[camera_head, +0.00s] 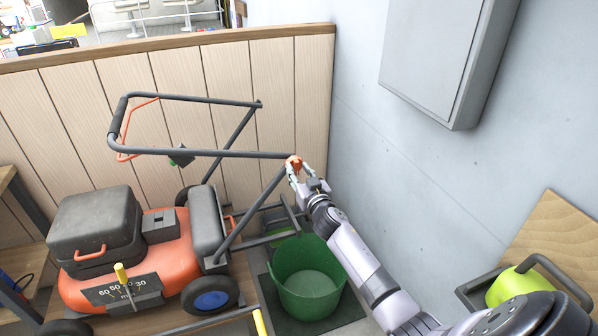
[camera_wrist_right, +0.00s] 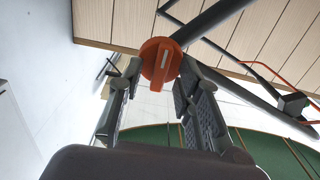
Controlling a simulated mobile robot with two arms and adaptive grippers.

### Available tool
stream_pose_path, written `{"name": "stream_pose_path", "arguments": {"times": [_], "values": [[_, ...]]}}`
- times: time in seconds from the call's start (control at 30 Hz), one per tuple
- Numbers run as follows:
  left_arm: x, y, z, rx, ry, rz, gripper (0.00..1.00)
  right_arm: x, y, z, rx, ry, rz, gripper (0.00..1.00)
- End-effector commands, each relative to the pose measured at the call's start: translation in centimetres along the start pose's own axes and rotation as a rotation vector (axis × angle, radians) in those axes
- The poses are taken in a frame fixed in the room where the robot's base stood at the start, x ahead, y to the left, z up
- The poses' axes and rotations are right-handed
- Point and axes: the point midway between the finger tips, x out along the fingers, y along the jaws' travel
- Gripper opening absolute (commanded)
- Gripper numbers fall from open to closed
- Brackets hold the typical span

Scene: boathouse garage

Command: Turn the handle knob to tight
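The handle knob (camera_head: 297,162) is orange-red and sits at the right-hand joint of the lawn mower's dark folding handle (camera_head: 225,153). In the right wrist view the knob (camera_wrist_right: 162,60) faces me, with a pale line on it that stands nearly upright and leans slightly right. My right gripper (camera_head: 298,170) is at the knob. In the wrist view its fingertips (camera_wrist_right: 160,70) lie at the knob's left and right edges and appear to touch it. The mower (camera_head: 180,250) has an orange body and a grey grass box. My left gripper is not in view.
A green bucket (camera_head: 308,285) stands on a dark mat below my right arm. A wood-plank partition (camera_head: 215,80) rises behind the handle. The grey wall (camera_head: 380,150) with a grey box (camera_head: 432,60) is close at the right. A lime-green object (camera_head: 510,287) is at lower right.

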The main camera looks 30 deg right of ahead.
Motion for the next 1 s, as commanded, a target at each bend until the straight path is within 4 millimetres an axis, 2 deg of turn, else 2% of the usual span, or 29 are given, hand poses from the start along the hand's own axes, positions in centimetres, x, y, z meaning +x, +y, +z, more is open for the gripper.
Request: {"name": "stream_pose_path", "arguments": {"times": [0.27,0.73,1.0], "values": [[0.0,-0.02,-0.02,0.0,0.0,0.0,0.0,0.11,-0.02,0.04,0.001,-0.001,0.0,0.32],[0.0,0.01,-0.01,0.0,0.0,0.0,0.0,0.08,-0.01,0.04,0.001,-0.001,0.0,0.01],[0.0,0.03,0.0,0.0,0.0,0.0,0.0,0.08,-0.01,0.04,0.0,-0.001,0.0,0.0]]}}
